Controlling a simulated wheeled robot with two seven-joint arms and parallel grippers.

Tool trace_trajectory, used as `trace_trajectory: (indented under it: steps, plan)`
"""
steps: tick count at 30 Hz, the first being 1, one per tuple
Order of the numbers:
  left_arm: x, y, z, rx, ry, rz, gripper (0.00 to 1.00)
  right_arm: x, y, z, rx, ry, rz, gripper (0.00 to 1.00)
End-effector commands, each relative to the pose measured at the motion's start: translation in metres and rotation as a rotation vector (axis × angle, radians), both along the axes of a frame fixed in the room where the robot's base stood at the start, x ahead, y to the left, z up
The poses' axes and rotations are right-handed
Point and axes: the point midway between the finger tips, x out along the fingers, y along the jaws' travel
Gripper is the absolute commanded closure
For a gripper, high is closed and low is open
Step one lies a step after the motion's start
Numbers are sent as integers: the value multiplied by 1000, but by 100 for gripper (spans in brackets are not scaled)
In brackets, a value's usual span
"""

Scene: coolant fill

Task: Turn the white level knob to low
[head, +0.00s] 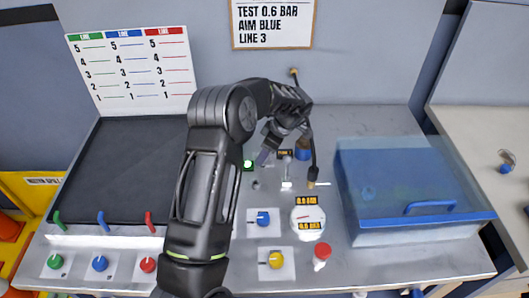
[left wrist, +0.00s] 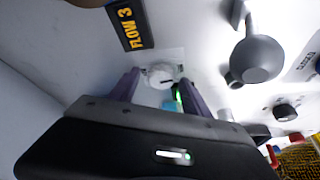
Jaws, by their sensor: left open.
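A small round white knob (left wrist: 160,74), which looks like the level knob, sits on the white panel in the left wrist view, close to a "FLOW 3" label (left wrist: 130,24). My left gripper (left wrist: 158,80) is open, with one finger on each side of the knob; I cannot tell whether either touches it. In the head view my left gripper (head: 284,147) points down at the back of the bench, and I cannot make out the knob behind it. The knob's pointer setting is too blurred to read. My right gripper is not in view.
A grey ball-ended lever (left wrist: 257,60) stands close by the gripper. A dark hose (head: 313,150) hangs just right of it. A round gauge (head: 308,215), a blue valve (head: 262,218) and a yellow valve (head: 274,259) lie in front. A blue-lidded clear box (head: 400,185) stands right.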

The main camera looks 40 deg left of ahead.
Motion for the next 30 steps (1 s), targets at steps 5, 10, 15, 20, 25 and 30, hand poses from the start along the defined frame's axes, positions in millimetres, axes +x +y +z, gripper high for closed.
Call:
trace_trajectory:
  steps: [5,10,15,20,25,30]
  plan:
    - [0,0,0,0,1,0,44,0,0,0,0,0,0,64]
    - [0,0,0,0,1,0,57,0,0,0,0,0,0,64]
    - [0,0,0,0,1,0,71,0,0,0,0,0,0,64]
    - [0,0,0,0,0,0,84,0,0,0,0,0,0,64]
    - [0,0,0,0,0,0,98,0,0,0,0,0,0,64]
    - [0,0,0,0,0,1,100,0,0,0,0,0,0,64]
